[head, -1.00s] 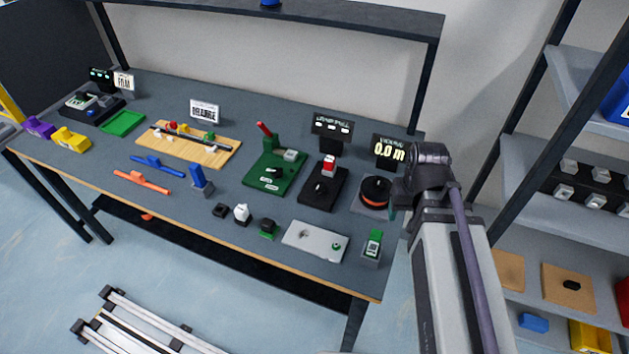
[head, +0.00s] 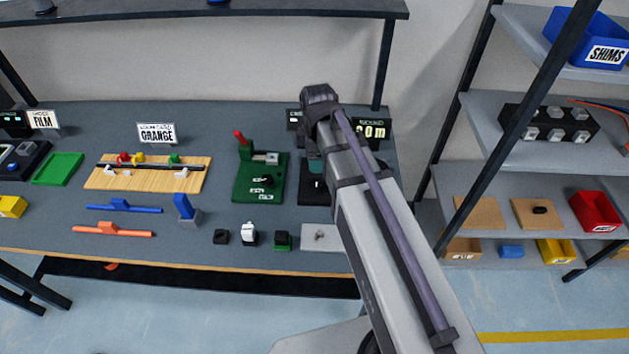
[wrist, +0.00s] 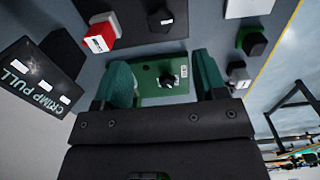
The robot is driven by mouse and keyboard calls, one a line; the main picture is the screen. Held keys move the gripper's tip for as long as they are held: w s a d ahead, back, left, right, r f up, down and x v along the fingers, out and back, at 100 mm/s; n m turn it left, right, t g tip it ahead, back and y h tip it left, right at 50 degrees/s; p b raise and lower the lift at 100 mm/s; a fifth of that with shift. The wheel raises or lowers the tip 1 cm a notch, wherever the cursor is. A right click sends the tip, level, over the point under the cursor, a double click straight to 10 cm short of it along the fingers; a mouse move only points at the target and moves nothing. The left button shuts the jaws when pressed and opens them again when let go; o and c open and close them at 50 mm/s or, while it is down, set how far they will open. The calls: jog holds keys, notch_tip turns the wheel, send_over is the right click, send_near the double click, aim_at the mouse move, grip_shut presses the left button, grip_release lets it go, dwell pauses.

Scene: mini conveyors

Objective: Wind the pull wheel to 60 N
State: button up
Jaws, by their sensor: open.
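The crimp pull station is a black base (head: 309,197) with a dark knob (head: 317,184), which looks like the pull wheel. In the wrist view the knob (wrist: 160,18) is at the top, near a red and white block (wrist: 100,36). Its "CRIMP PULL" display (wrist: 40,76) is at left; no force reading is legible. My gripper (wrist: 163,75) is open and empty, its teal fingers above the bench. Between them, in the wrist view, shows a green base (wrist: 150,92) with another black knob (wrist: 168,80). My arm hides part of the station in the head view.
The green base (head: 243,190) with a red lever stands left of the station. A grey plate (head: 316,232) and small black, white and green blocks lie along the front. A second display (head: 371,130) stands behind my arm. A shelf rack (head: 480,180) is at right.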

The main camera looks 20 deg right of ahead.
aim_at(317, 182)
notch_tip(317, 182, down, 10)
jog(key=b, duration=0.9)
jog(key=shift+r, duration=0.1)
jog(key=c, duration=0.9)
